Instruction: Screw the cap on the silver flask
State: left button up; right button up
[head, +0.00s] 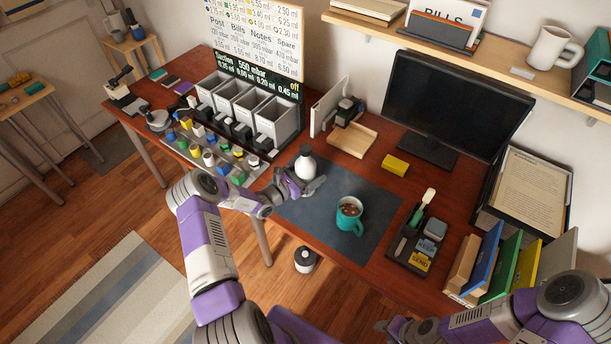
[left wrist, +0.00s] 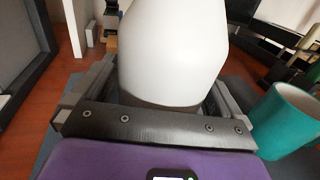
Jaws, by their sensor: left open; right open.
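A pale, white-looking flask (head: 301,165) with a dark top stands upright near the left edge of the blue-grey desk mat (head: 325,215). I cannot tell whether the dark top is a separate cap or the neck, and no loose cap is clearly visible. My left gripper (head: 299,188) is open at the flask. In the left wrist view the flask's pale body (left wrist: 172,45) fills the space between the two fingers, with a dark band at its lower end; contact cannot be told. My right gripper (head: 396,328) is open and empty, low at the bottom of the head view.
A teal mug (head: 349,215) stands right of the flask. A yellow block (head: 395,165), a dark tray (head: 411,246) and upright folders (head: 500,265) lie farther right. Grey bins (head: 272,118) and crowded small items stand left. A monitor (head: 450,100) is behind. Some mat is bare.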

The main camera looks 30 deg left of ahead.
pick_arm(q)
jog(key=c, duration=1.4)
notch_tip(320, 180, up, 10)
jog(key=shift+r+p, duration=0.1)
jog(key=shift+p, duration=0.8)
